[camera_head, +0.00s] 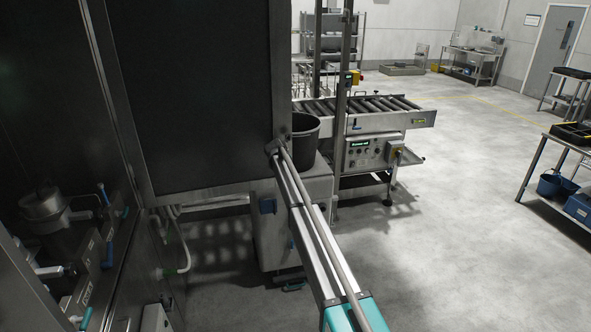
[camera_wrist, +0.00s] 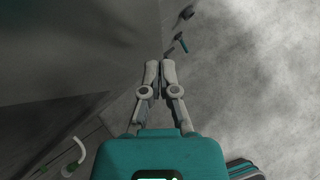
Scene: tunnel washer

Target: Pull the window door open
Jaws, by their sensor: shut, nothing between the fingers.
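The window door (camera_head: 200,90) is a large dark pane in a grey metal frame. It fills the upper left of the head view and appears to stand out at an angle from the machine. In the wrist view its flat grey face (camera_wrist: 75,45) lies left of my fingers. My gripper (camera_head: 273,147) is at the door's right edge, near the lower corner. In the wrist view my gripper (camera_wrist: 160,68) has its two fingers together, with nothing between them. I cannot tell whether the fingertips touch the door. I see no clear handle.
Left of the door are a metal pot (camera_head: 42,203) and blue-handled valves (camera_head: 107,250). Behind my arm stand a black bin (camera_head: 304,135) and a roller conveyor (camera_head: 375,110). A metal table (camera_head: 545,180) is at the right. The floor between is clear.

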